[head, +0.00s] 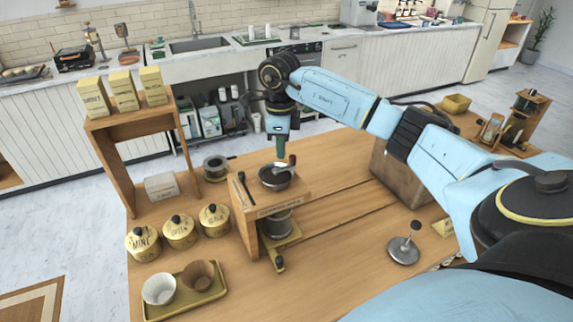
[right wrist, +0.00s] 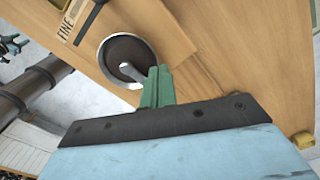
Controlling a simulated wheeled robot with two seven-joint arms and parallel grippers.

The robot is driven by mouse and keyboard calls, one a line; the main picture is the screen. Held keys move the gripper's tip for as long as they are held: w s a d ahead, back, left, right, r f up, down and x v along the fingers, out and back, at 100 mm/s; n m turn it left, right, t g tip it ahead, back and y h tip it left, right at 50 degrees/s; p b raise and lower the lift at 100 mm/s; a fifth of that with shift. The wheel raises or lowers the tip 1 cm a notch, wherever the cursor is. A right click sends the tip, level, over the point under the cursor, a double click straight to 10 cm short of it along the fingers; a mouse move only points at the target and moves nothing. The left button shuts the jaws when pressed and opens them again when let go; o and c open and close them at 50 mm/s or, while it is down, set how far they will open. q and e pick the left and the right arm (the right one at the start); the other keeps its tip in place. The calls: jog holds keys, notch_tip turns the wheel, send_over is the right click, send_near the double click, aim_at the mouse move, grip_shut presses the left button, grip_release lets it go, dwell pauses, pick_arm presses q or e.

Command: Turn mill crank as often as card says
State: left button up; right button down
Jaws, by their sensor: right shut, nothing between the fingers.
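The mill (head: 272,203) is a wooden stand with a dark round hopper (head: 270,184) on top, a lever at its left and a metal cup below. Its crank (head: 283,167) has a metal arm and a small reddish knob. My right gripper (head: 281,152) points down just above the hopper, close beside the crank, with its green fingers shut and empty. In the right wrist view the shut fingers (right wrist: 158,80) overlap the hopper rim (right wrist: 106,67) and the end of the silver crank arm (right wrist: 130,70); contact is unclear. A small yellow card (head: 443,228) stands at right, unreadable. My left gripper is out of view.
Labelled tins (head: 179,231) and a tray with two cups (head: 190,307) stand at left. A wooden shelf (head: 136,122) bears yellow boxes and holds a pale block (head: 161,187). The front middle of the table is clear.

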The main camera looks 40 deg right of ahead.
aim_at(293, 156)
jog(key=shift+f+b, duration=0.6)
jog(key=shift+f, duration=0.35)
jog(key=shift+r, duration=0.2)
jog(key=shift+r+p, duration=0.75)
jog(key=shift+s+d, duration=0.15)
jog(key=shift+s, duration=0.85)
jog(key=shift+s+d, duration=0.15)
jog(key=shift+s, duration=0.8)
jog(key=s+a, duration=0.2)
jog(key=a, duration=0.1)
jog(key=s+a+p, duration=0.1)
jog(key=shift+a, duration=0.8)
